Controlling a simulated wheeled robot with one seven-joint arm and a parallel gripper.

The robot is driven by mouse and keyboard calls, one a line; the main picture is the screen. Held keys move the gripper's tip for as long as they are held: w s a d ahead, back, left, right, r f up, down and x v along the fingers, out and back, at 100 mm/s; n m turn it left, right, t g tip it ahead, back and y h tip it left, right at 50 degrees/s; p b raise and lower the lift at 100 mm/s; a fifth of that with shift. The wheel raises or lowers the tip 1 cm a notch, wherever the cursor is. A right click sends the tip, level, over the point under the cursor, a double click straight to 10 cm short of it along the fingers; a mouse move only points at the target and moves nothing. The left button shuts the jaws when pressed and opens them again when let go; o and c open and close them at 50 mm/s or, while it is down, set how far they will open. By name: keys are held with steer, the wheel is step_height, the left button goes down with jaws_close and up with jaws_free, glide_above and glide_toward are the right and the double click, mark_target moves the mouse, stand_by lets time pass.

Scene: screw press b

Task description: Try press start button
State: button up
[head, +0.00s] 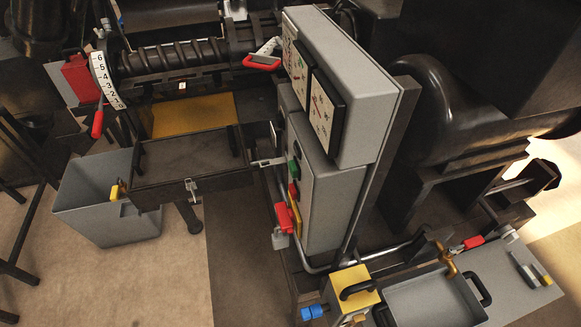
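The grey control box (322,190) stands upright in the middle of the head view, with its button face turned left and seen at a steep angle. A green button (292,170), which looks like the start button, is on that face. A red button (293,191) sits just below it. Lower down is a red handle on a yellow plate (289,217), with a padlock (280,239) hanging beside it. I cannot tell whether the green button is pressed. My gripper is not in view.
A grey gauge cabinet (365,95) overhangs the button box. A dark tray (185,165) juts out to the left, above a grey bin (85,205). A bent pipe rail (318,268) runs below the box. Open floor (165,275) lies at the lower left.

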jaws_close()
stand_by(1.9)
